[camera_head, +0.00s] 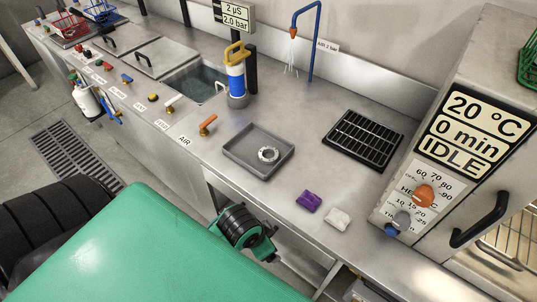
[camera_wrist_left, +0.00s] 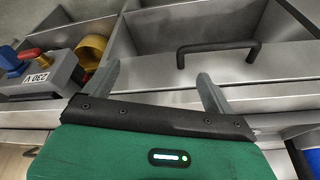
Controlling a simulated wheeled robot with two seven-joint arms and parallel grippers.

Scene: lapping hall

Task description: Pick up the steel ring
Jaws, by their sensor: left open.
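The steel ring (camera_head: 268,154) lies flat in a shallow grey tray (camera_head: 237,157) on the steel counter in the head view. Nothing covers it. In the left wrist view my left gripper (camera_wrist_left: 158,72) is open, its two grey fingers apart with nothing between them. It faces steel panels with a black bar handle (camera_wrist_left: 218,48). The ring does not show in that view. I cannot make out the left fingers in the head view. My right gripper is in neither view.
A black grate (camera_head: 363,139) lies right of the tray. A purple block (camera_head: 309,201) and a white block (camera_head: 338,219) lie near the front edge. A blue-and-yellow bottle (camera_head: 236,77) stands behind, beside an orange-handled valve (camera_head: 207,124). An oven-like cabinet (camera_head: 455,150) stands at right.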

